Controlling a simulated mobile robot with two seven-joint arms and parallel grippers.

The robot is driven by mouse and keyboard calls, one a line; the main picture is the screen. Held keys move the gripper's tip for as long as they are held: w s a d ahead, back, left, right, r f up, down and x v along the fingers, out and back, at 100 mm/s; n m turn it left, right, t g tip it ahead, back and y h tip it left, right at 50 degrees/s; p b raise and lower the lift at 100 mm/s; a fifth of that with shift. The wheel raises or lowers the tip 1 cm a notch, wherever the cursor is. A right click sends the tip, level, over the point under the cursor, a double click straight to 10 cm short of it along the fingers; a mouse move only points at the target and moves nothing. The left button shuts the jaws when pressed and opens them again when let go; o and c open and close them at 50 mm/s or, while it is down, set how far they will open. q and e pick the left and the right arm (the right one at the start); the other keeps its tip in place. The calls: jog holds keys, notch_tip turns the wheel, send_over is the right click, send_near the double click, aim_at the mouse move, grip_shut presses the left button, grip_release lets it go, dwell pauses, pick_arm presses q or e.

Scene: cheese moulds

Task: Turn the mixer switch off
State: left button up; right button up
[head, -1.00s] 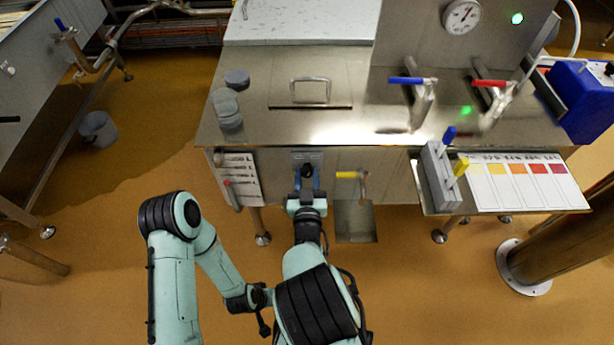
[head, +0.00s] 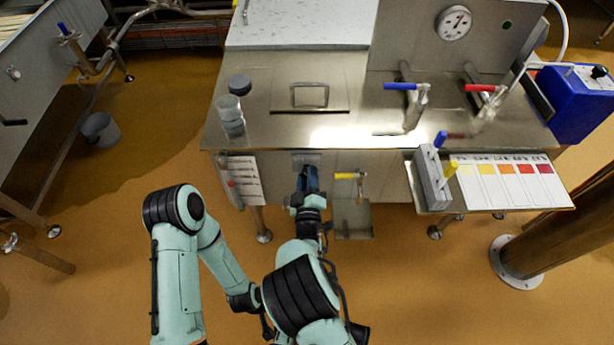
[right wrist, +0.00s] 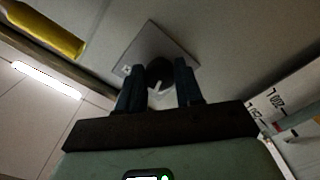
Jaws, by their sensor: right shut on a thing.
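The mixer switch is a black round knob (right wrist: 160,72) with a white pointer mark, on a square metal plate (right wrist: 145,45) in the right wrist view. In the head view its plate (head: 303,155) sits on the front face of the steel vat bench (head: 270,130). My right gripper (head: 307,178) reaches up to it and hides the knob there. Its blue fingers (right wrist: 158,85) are shut on the knob, one on each side. The round lamp (head: 507,24) on the upright panel is dark. My left arm is folded at the lower left; its gripper does not show.
A yellow-handled valve (head: 345,176) is close to the right of my right gripper. A label card (head: 243,180) with a red-knobbed rod hangs to its left. A holder (head: 432,180) with blue and yellow handles and a colour chart (head: 510,182) stand right. Blue and red valves (head: 402,86) top the bench.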

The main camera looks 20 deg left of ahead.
pick_arm(q)
jog(key=shift+s+d+r, duration=0.15)
jog(key=shift+s+r, duration=0.15)
jog(key=shift+s, duration=0.1)
pick_arm(e)
jog(key=shift+n, duration=0.8)
jog(key=o, duration=1)
pick_arm(q)
jog(key=shift+s, duration=0.1)
pick_arm(e)
jog(key=shift+s, duration=0.15)
pick_arm(q)
jog(key=s+r+p, duration=0.1)
jog(key=s+d+r+g+p, duration=0.1)
jog(key=shift+s+d+r+h, duration=0.1)
jog(key=shift+s+d+h, duration=0.1)
jog(key=shift+s+h, duration=0.1)
pick_arm(e)
jog(key=v, duration=1.3)
jog(key=shift+d, duration=0.1)
